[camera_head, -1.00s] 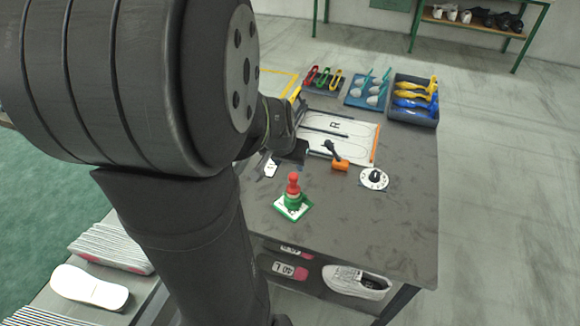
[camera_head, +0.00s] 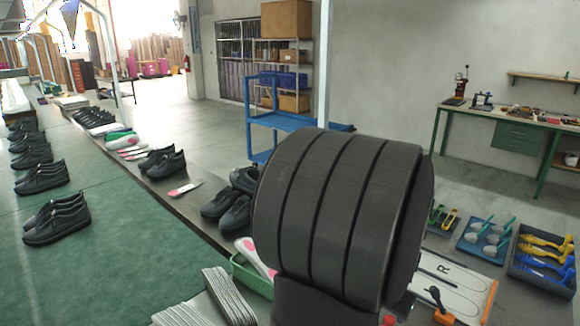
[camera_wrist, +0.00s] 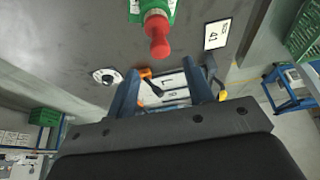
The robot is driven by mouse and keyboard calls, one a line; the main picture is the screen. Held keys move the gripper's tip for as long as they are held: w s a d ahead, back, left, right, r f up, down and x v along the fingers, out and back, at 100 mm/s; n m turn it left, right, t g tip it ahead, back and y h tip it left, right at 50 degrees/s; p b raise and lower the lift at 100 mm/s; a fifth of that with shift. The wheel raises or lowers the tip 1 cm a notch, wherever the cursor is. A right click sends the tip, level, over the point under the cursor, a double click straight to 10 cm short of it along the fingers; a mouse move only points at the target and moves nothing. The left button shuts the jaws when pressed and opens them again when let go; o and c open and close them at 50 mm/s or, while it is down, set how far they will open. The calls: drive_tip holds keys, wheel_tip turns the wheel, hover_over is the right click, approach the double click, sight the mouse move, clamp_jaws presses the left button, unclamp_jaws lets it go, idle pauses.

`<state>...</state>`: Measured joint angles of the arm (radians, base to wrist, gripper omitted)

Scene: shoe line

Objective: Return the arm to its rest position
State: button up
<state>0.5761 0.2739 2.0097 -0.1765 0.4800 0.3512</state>
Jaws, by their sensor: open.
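My gripper (camera_wrist: 160,82) shows in the wrist view with its two fingers apart and nothing visible between them. Beyond the fingers is the dark work table (camera_wrist: 75,45). A red-handled stamp (camera_wrist: 157,38) on a green base is at the top of the wrist view, apart from the fingers. In the head view my own dark arm link fills the lower middle and right, and my gripper is hidden there.
On the table are a white dial (camera_wrist: 106,76), an orange-based tool (camera_head: 443,317), a white board marked R (camera_head: 445,268), a blue tray (camera_head: 483,243) and a dark tray (camera_head: 540,268) of yellow and blue items. Black shoes (camera_head: 58,218) line the green conveyor (camera_head: 120,260).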

drive_tip(key=x, duration=0.8)
drive_tip(key=shift+s, duration=0.1)
drive_tip(key=shift+r, duration=0.55)
